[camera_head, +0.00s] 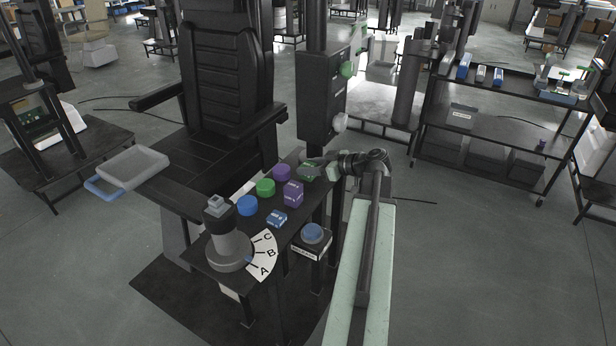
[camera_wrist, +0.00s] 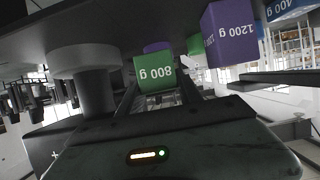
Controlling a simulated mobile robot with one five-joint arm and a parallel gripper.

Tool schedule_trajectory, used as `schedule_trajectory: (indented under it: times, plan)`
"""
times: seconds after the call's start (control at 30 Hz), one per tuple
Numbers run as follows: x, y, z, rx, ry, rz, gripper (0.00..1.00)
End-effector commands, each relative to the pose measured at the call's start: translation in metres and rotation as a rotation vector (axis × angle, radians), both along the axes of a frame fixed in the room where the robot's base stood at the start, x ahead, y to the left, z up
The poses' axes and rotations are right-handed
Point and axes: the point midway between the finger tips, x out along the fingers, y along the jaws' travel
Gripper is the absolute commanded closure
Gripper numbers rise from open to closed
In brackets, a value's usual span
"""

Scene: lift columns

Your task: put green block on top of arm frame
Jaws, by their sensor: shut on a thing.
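A small green block (camera_head: 306,171) sits at the tip of my gripper (camera_head: 311,170), at the far end of the dark narrow table (camera_head: 262,240). In the wrist view the green block (camera_wrist: 156,72) carries an upside-down "800 g" label and is between the jaws, which are shut on it. I cannot tell whether it still touches the table.
A purple block (camera_head: 293,194), a blue block (camera_head: 277,219) and purple (camera_head: 281,172), green (camera_head: 265,187) and blue (camera_head: 247,206) round pieces stand close by. A grey post with an A-B-C dial (camera_head: 262,256) is at the near end. The black chair (camera_head: 228,90) and a dark column box (camera_head: 322,98) rise behind.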

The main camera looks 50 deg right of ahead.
Motion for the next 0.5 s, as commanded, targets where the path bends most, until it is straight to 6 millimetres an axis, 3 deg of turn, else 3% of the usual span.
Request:
schedule_trajectory:
  times: [0.1,0.2,0.5]
  plan:
    - [0.001,0.001,-0.027,0.001,-0.002,0.001,1.00]
    - [0.001,0.001,-0.038,0.001,-0.003,0.001,1.00]
    - [0.002,0.001,-0.035,0.001,-0.003,0.002,1.00]
